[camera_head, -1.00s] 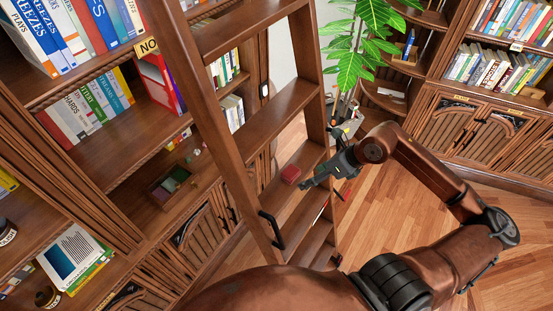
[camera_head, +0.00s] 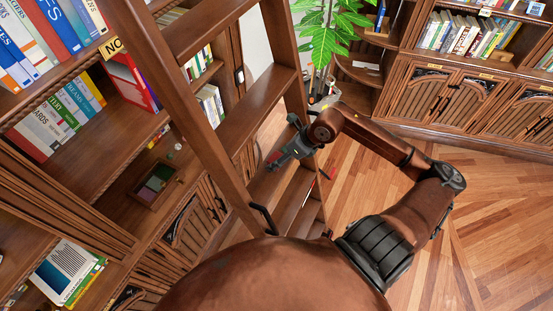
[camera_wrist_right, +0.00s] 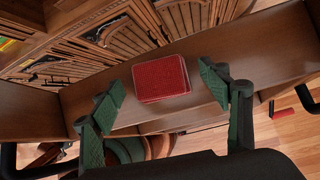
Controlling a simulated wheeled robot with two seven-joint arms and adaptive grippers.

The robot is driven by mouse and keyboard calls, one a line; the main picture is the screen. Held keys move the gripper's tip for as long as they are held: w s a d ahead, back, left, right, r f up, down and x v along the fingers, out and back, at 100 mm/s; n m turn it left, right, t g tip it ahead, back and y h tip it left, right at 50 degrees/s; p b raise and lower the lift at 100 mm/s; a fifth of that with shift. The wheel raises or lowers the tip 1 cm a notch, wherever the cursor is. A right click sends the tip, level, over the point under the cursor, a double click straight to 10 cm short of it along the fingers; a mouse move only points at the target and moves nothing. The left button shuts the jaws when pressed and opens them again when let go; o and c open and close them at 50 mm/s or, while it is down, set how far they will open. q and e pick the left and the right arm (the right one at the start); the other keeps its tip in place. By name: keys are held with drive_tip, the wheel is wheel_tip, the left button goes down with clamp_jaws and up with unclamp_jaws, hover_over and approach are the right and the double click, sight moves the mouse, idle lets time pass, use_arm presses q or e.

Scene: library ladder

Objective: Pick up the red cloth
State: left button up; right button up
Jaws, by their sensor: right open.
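The red cloth (camera_wrist_right: 162,78) is a folded, flat square with a textured top. It lies on a brown wooden ladder step (camera_wrist_right: 70,98). In the right wrist view it sits between and beyond my two green-padded fingers, with a gap on both sides. In the head view my right gripper (camera_head: 279,158) is over the same step, and only a small reddish bit of the cloth (camera_head: 272,156) seems to show beside it. The right gripper is open and empty. My left gripper is not in view.
The ladder's side rail (camera_head: 203,125) stands close to the left of my right gripper, with a black handle (camera_head: 263,218) lower down. Bookshelves with books and an open box (camera_head: 155,185) are to the left. A leafy plant (camera_head: 325,35) stands behind. The wooden floor (camera_head: 490,220) at right is clear.

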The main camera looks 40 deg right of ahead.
drive_tip(key=shift+f, duration=0.1)
drive_tip(key=c, duration=1.1)
drive_tip(key=shift+c, duration=0.9)
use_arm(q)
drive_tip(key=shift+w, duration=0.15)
